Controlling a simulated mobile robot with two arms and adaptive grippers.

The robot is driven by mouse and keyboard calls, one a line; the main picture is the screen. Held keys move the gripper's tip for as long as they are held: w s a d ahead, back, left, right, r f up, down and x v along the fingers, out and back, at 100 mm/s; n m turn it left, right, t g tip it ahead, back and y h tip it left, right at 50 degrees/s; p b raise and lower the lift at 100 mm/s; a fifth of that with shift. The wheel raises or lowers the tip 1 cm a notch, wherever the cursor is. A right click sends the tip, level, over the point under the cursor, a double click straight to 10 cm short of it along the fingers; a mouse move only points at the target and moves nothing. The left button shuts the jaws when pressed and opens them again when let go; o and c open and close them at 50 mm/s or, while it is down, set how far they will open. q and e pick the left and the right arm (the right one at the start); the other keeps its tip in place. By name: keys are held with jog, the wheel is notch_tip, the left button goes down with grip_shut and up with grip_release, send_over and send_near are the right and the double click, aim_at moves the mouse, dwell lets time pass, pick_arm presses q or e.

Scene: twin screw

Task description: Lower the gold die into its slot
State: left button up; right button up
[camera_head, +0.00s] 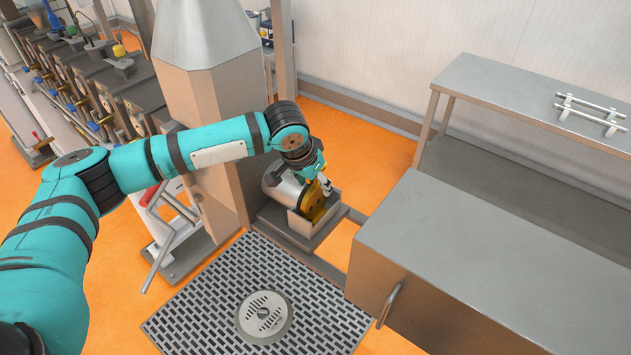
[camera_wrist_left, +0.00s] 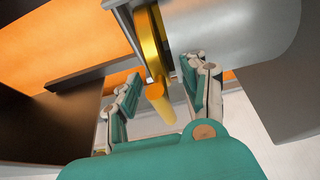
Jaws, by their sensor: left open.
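The gold die (camera_head: 313,203) stands upright on its edge at the front of a metal barrel housing, in the grey box-like holder at the machine's foot. In the left wrist view the die (camera_wrist_left: 153,42) shows edge-on, with a gold rod-like handle (camera_wrist_left: 160,103) sticking out towards me. My left gripper (camera_head: 327,187) is at the die in the head view. In the left wrist view its fingers (camera_wrist_left: 160,86) are apart on either side of the handle, with no clear contact. The slot itself is largely hidden by the die and housing. My right gripper is in neither view.
The grey holder (camera_head: 329,222) stands beside a tall metal column (camera_head: 213,110). A floor grating (camera_head: 225,298) with a round perforated plate (camera_head: 265,315) lies in front. A grey cabinet (camera_head: 480,262) and a steel table (camera_head: 520,90) stand at right. Orange floor shows between.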

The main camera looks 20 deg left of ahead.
pick_arm(q)
jog(key=v, duration=1.2)
